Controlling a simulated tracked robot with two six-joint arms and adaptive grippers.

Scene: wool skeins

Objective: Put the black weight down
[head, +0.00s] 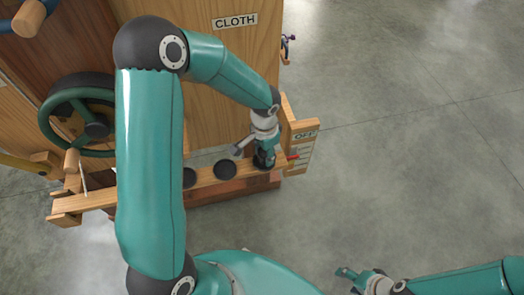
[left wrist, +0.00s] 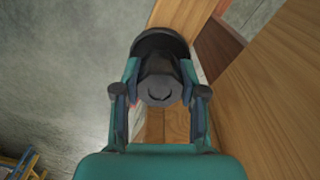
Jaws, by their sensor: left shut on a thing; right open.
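The black weight (left wrist: 160,85) is a dark knob on a wider round base, seen in the left wrist view between the fingers of my left gripper (left wrist: 160,95). My left gripper is shut on its narrower part. In the head view, my left gripper (head: 265,148) is over the right end of a wooden beam (head: 205,178), with the weight (head: 263,161) mostly hidden beneath it. I cannot tell whether its base touches the beam. My right gripper (head: 350,278) is open and empty over the floor at the bottom.
Two dark round spots, one (head: 225,168) nearer the weight and one (head: 190,177) partly behind my arm, lie along the beam. A signboard (head: 301,137) with a red pointer stands at the beam's right end. A wooden cabinet (head: 245,75) marked CLOTH rises behind. A green wheel (head: 60,104) is left.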

